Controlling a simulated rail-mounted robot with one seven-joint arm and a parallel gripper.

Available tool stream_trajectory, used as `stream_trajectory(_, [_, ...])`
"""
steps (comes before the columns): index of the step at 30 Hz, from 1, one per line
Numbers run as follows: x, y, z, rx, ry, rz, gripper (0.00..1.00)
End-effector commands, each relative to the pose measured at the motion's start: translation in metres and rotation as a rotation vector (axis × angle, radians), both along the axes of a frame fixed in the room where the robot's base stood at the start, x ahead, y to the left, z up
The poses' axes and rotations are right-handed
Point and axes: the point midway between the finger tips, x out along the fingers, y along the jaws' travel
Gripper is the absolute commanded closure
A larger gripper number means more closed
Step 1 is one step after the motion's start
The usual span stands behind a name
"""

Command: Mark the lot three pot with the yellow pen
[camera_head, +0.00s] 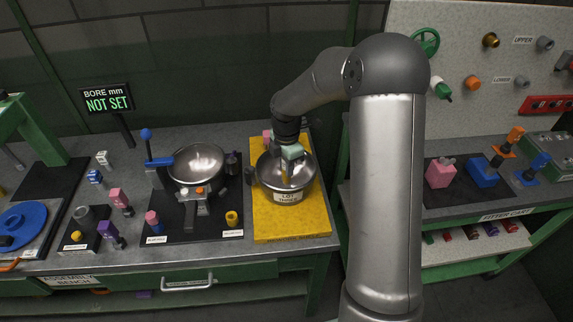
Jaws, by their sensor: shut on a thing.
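The lot three pot (287,197) is a shiny metal pot with a "LOT THREE" label on its front. It stands on a yellow mat (290,228) at the right end of the bench. My gripper (290,160) is over the pot's open top, pointing down, shut on a slim thing. That thing is too small to make out clearly; it is probably the yellow pen. A yellow holder (232,218) with a dark opening stands at the front of the black mat, and no pen shows in it.
Another metal pan (196,164) sits on a stand with a blue lever (158,162) on the black mat. A blue and pink piece (152,221) stands at the front left. A sign (107,99) reads "BORE mm NOT SET". A fitter cart (510,213) is at right.

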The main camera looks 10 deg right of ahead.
Motion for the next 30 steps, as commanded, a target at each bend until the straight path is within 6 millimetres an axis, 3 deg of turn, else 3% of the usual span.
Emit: stream_trajectory(30, [0.0, 0.0, -0.012, 0.0, 0.0, 0.0, 1.0])
